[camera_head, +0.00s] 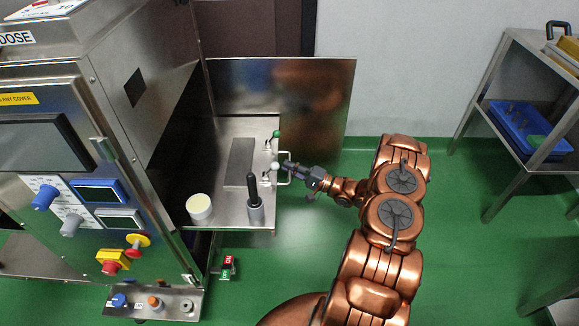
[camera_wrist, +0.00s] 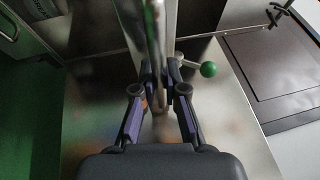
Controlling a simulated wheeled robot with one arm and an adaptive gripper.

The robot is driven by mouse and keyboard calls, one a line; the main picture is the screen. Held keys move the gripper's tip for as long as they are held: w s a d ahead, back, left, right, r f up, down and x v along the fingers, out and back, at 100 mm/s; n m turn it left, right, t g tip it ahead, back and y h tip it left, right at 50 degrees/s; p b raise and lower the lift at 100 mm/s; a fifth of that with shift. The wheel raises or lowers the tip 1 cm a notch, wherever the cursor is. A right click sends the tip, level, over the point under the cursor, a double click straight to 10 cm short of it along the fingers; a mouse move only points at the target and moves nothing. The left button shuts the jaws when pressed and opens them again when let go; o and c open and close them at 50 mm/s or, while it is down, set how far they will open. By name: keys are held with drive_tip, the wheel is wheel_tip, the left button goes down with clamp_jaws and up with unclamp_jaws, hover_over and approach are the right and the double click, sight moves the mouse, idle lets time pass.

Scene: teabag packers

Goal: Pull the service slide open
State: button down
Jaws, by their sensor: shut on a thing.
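The service slide (camera_head: 226,211) is a flat metal plate beside the machine, reaching out to the right from its dark opening. A U-shaped metal handle (camera_head: 286,181) is at its right edge, and its bar also shows in the wrist view (camera_wrist: 157,35). My gripper (camera_head: 288,170) reaches in from the right and is shut on the handle. In the wrist view, my gripper's fingers (camera_wrist: 160,90) close around the bar, partly hiding it. A green-knobbed lever (camera_wrist: 208,69) is close beside the fingers; its knob also shows in the head view (camera_head: 276,134).
A white round container (camera_head: 199,207), a black-handled tool (camera_head: 254,197) and a grey block (camera_head: 239,161) are on the plate. A metal panel (camera_head: 320,100) stands behind. Green floor (camera_head: 470,255) is clear to the right, before a metal shelf (camera_head: 505,140).

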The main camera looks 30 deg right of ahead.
drive_tip(key=shift+d, duration=0.1)
drive_tip(key=c, duration=1.2)
unclamp_jaws()
drive_tip(key=v, duration=1.2)
